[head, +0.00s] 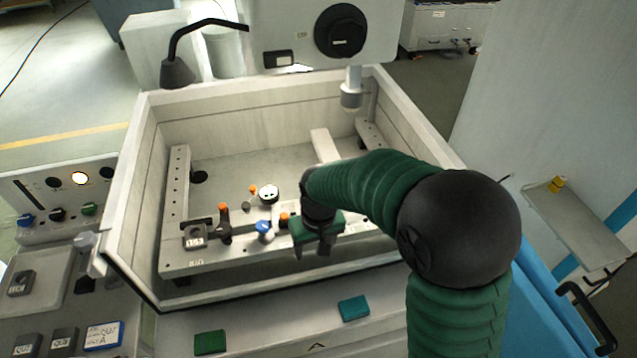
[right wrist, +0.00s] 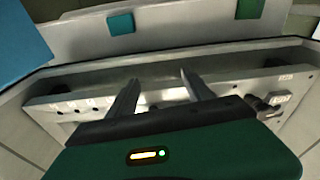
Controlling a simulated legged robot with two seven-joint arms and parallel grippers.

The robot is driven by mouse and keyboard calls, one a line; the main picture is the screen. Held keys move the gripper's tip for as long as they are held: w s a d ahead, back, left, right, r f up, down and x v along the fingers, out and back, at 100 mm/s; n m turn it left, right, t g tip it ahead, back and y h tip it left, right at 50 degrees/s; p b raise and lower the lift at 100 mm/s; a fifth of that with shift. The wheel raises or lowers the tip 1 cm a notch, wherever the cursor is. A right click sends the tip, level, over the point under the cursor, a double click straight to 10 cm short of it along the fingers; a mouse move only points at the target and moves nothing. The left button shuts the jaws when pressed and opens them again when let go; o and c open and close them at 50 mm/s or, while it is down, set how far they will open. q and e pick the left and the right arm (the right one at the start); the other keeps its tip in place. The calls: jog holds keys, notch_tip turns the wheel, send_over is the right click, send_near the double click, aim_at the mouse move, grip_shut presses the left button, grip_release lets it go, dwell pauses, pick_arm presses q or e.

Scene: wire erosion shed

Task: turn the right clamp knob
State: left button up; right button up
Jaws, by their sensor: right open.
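Small clamp parts stand along the front rail (head: 215,262) of the machine's open tank. A black clamp with an orange top (head: 223,209) is at the left of the rail. A blue knob (head: 264,227) is right of it. A second orange-topped part (head: 284,217) is close beside my right gripper, which partly hides that area; I cannot tell which is the right clamp knob. My right gripper (head: 312,252) points down over the rail, open and empty. In the right wrist view its two fingers (right wrist: 158,82) stand apart above the rail (right wrist: 225,87). My left gripper is not in view.
The tank wall (head: 135,165) surrounds the rail. A teal block (head: 353,308) and a green block (head: 210,342) lie on the front ledge. A machine head with a black dial (head: 340,30) and a nozzle (head: 351,92) is at the back. The middle tank floor is mostly clear.

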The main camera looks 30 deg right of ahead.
jog(key=w+d+r+m+g+p, duration=0.1)
jog(key=w+d+r+p, duration=0.2)
jog(key=w+r+p, duration=0.4)
jog(key=w+d+r+m+g+p, duration=0.1)
jog(key=w+d+r+p, duration=0.25)
jog(key=r+p, duration=0.4)
jog(key=shift+t, duration=0.3)
jog(key=f+p, duration=0.1)
jog(key=f, duration=0.3)
jog(key=f+p, duration=0.1)
jog(key=f, duration=0.4)
jog(key=a+f+p, duration=0.1)
jog(key=f, duration=0.4)
jog(key=shift+w, duration=0.1)
jog(key=shift+f, duration=0.35)
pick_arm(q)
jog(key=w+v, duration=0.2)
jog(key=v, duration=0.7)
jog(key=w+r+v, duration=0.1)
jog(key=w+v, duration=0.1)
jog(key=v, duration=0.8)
pick_arm(e)
grip_shut()
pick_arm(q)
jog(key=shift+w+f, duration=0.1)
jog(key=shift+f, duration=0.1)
pick_arm(e)
jog(key=shift+m, duration=0.3)
